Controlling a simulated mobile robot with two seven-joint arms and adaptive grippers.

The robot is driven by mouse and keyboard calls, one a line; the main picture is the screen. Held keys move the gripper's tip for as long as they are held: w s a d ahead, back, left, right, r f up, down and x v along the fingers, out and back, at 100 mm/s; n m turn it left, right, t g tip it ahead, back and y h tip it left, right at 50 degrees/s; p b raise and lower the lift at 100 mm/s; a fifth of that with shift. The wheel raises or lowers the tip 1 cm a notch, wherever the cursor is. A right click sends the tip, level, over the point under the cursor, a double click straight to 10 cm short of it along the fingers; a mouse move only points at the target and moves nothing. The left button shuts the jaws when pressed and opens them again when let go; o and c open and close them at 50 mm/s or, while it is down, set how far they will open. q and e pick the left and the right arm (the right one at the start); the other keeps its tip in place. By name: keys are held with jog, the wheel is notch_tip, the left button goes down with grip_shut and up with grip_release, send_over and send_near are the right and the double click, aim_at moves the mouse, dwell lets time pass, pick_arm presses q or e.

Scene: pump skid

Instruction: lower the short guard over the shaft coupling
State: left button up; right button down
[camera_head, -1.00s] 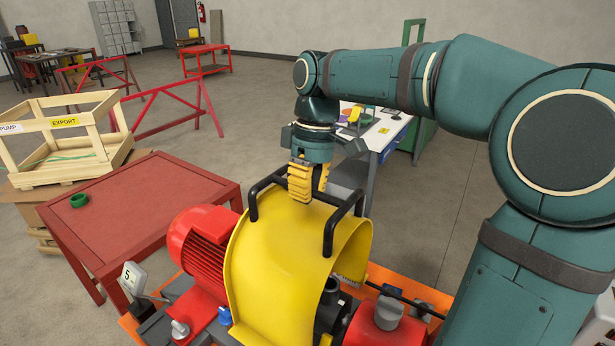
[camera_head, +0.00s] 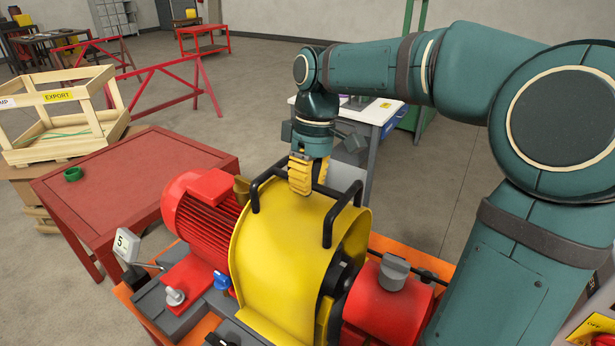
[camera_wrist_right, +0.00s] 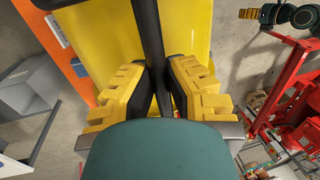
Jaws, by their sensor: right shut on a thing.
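The short guard (camera_head: 285,245) is a yellow arched cover with a black handle frame (camera_head: 329,228) on top. It stands over the gap between the red motor (camera_head: 205,215) and the red pump-end housing (camera_head: 385,300). My right gripper (camera_head: 307,188) is above the guard, shut on a black handle bar. In the right wrist view the bar (camera_wrist_right: 150,45) runs between the yellow fingers (camera_wrist_right: 158,95). The shaft coupling is hidden under the guard; dark round parts (camera_head: 340,280) show at its open right end. I cannot tell whether the guard's lower edges touch the base.
The skid's orange base (camera_head: 398,248) carries grey blocks and a tag marked 5 (camera_head: 126,245) at the left. A white-topped bench (camera_head: 365,115) is behind my gripper.

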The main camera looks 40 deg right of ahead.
aim_at(307, 206)
jog(key=shift+f+b, duration=1.25)
jog(key=shift+f, duration=0.8)
jog(key=shift+s+a+f, duration=0.2)
jog(key=shift+a+f, duration=0.1)
jog(key=shift+f, duration=0.15)
jog(key=c, duration=1.1)
grip_release()
jog(key=shift+o, duration=0.2)
notch_tip(307, 206, up, 12)
jog(key=d, duration=0.2)
jog(key=shift+w, duration=0.3)
